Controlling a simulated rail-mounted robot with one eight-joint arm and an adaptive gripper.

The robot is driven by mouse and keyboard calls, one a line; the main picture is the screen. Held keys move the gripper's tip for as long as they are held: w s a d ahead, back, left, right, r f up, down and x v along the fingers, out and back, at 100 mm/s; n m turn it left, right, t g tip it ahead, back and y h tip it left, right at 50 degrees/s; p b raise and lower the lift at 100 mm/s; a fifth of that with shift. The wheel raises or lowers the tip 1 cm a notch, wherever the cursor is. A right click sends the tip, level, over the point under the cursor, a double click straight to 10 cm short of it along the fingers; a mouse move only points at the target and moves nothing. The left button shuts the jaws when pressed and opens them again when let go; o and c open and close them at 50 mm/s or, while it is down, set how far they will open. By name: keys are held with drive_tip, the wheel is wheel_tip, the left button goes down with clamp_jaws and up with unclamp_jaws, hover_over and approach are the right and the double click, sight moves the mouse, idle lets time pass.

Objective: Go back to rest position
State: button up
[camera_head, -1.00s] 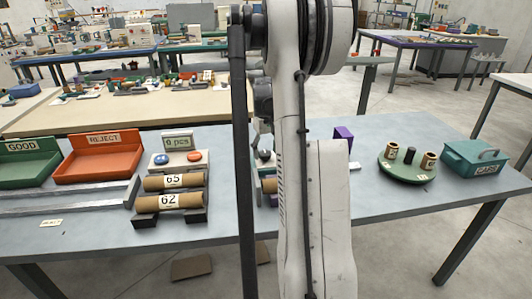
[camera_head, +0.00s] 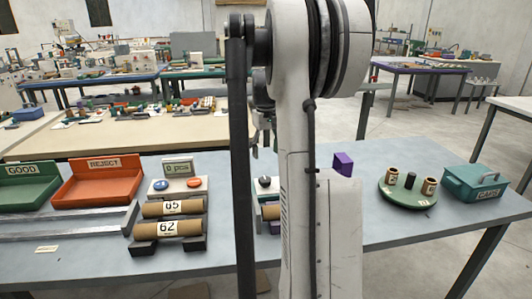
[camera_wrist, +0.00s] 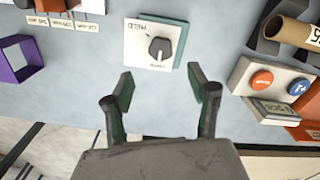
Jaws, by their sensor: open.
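My gripper (camera_wrist: 160,90) is open and empty in the wrist view, its two fingers apart above the bench. A white panel with a dark selector knob (camera_wrist: 158,48) lies on the bench just ahead of the fingertips, apart from them. In the head view my gripper (camera_head: 262,132) hangs above the bench, largely hidden behind my arm. My arm fills the middle of that view and hides part of the bench.
The blue-grey bench (camera_head: 100,262) carries a green GOOD tray (camera_head: 28,188), a red REJECT tray (camera_head: 97,184), a button box (camera_head: 178,188) and cardboard tubes 65 (camera_head: 155,209) and 62 (camera_head: 185,229). A purple frame (camera_head: 343,164), round green stand (camera_head: 408,197) and teal caps box (camera_head: 475,184) stand right.

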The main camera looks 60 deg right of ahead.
idle(0.4)
drive_tip(key=w+a+r+n+t+h, duration=0.1)
drive_tip(key=w+a+r, duration=0.15)
drive_tip(key=a, duration=1.15)
drive_tip(key=w+a+r+n+t, duration=0.15)
drive_tip(key=a+r, duration=0.25)
drive_tip(key=a, duration=0.9)
drive_tip(key=s+a+f+n+t, duration=0.1)
drive_tip(key=s+a, duration=0.3)
drive_tip(key=a, duration=0.4)
drive_tip(key=s+a+f+n+t, duration=0.1)
drive_tip(key=s+a+f+t, duration=0.1)
drive_tip(key=a, duration=0.7)
drive_tip(key=s+a+f+n+t+y, duration=0.1)
drive_tip(key=s+a+f, duration=0.2)
drive_tip(key=s+a, duration=0.4)
drive_tip(key=shift+a+t, duration=0.35)
drive_tip(key=shift+a, duration=0.55)
